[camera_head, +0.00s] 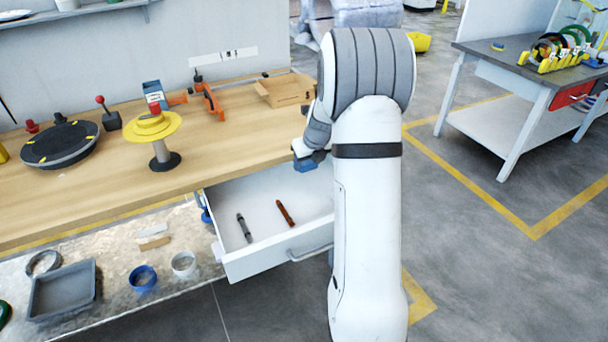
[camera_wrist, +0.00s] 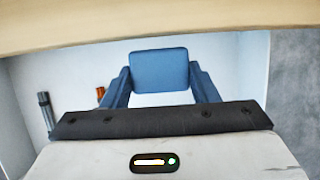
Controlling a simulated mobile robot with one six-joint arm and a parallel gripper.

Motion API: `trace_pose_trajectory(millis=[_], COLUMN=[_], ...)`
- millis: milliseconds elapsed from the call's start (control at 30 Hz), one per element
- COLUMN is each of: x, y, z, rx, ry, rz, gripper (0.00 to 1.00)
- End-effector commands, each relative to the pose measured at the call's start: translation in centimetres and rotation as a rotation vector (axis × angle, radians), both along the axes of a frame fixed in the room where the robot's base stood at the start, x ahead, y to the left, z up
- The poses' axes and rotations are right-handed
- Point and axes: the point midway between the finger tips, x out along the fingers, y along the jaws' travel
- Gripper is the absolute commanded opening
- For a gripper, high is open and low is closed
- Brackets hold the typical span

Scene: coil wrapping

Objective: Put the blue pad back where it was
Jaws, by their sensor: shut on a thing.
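The blue pad (camera_wrist: 159,70) is between the two fingers of my gripper (camera_wrist: 160,88) in the wrist view, and the gripper is shut on it. In the head view my gripper (camera_head: 308,162) shows partly behind my arm, over the back of the open drawer (camera_head: 262,256) near the table edge. The blue pad (camera_head: 306,166) shows there only as a small patch. The drawer's white floor lies below the pad; I cannot tell the gap between them. The right part of the drawer is hidden behind my arm.
A grey marker (camera_head: 244,228) and a reddish-brown marker (camera_head: 285,213) lie in the drawer, left of my gripper. The wooden tabletop (camera_head: 220,165) overhangs the drawer's back. A cardboard box (camera_head: 284,90) and a yellow spool stand (camera_head: 154,127) stand on it.

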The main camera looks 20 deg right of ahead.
Motion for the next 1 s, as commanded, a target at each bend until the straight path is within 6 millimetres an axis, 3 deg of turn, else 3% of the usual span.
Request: trace_pose_trajectory(millis=[33, 100, 267, 433, 633, 733, 1000], x=[-0.1, 0.0, 0.0, 0.7, 4.1, 4.0, 4.0], y=[0.0, 0.0, 0.1, 0.1, 0.2, 0.2, 0.2], z=[-1.8, -3.4, -5.8, -6.2, -6.2, -7.3, -7.4], rx=[0.002, 0.002, 0.002, 0.000, -0.001, 0.001, 0.000], ry=[0.004, 0.004, 0.002, -0.001, -0.001, 0.002, 0.000], rz=[0.000, 0.001, 0.001, 0.003, 0.005, 0.003, 0.002], gripper=[0.32, 0.32, 0.32, 0.32, 0.32, 0.32, 0.32])
